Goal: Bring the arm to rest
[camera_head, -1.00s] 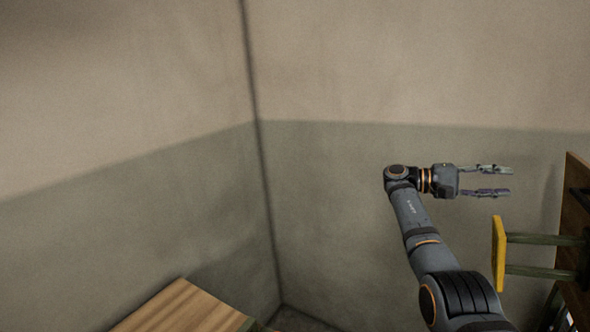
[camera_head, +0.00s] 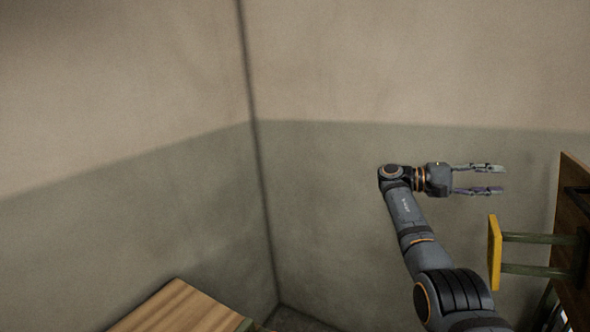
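My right arm rises from the bottom right of the head view and bends to the right at the wrist. Its gripper (camera_head: 497,179) points right, with its two fingers apart and nothing between them. It is raised in front of the green-grey lower part of the wall, above and left of a yellow panel. It appears apart from everything around it. My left gripper is not in view.
A yellow panel (camera_head: 494,252) on two greenish bars stands out from a dark wooden piece (camera_head: 573,235) at the right edge. A wooden surface (camera_head: 185,308) is at the bottom left. A wall corner is in the middle; the space left of my arm is clear.

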